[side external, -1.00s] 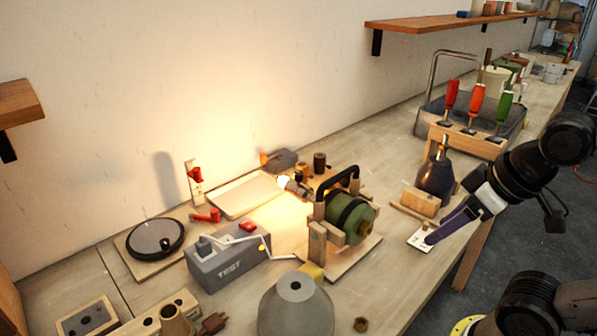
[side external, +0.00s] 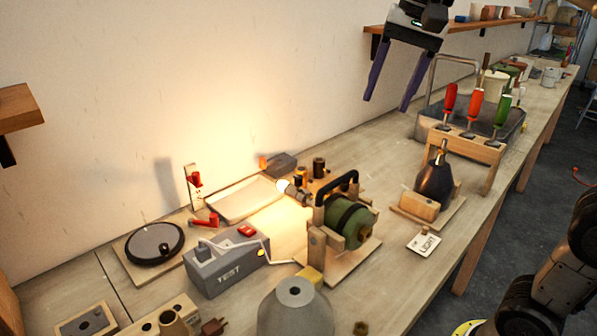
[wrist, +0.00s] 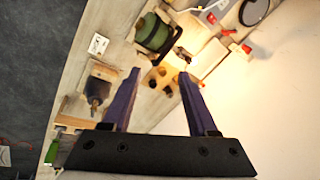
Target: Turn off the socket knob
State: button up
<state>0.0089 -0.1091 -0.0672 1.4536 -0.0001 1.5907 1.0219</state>
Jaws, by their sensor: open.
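A lit bulb (side external: 283,186) glows on the bench, fitted in a small dark lamp socket (side external: 298,196) beside the green cable drum (side external: 349,218). The glow also shows in the wrist view (wrist: 188,73). The knob on this socket is too small to make out. A wall socket (side external: 195,186) with a red part stands upright at the wall, further left. My gripper (side external: 387,103) is open and empty, high above the bench near the wall, right of the bulb and apart from it. In the wrist view its purple fingers (wrist: 160,73) are spread, with nothing between them.
The grey TEST box (side external: 228,264) with its wire arm stands left of the drum. A dark bottle-shaped part (side external: 435,182) on a wooden stand and a LIGHT card (side external: 424,243) are to the right. Upright screwdrivers (side external: 475,103) and the wall shelf (side external: 455,24) are near my arm.

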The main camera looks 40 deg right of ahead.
jog(key=w+m, duration=0.2)
jog(key=w, duration=0.5)
jog(key=m+g, duration=0.1)
jog(key=g, duration=0.2)
send_over(299, 176)
notch_tip(299, 176, down, 10)
notch_tip(299, 176, down, 14)
jog(key=shift+f, duration=0.2)
grip_shut()
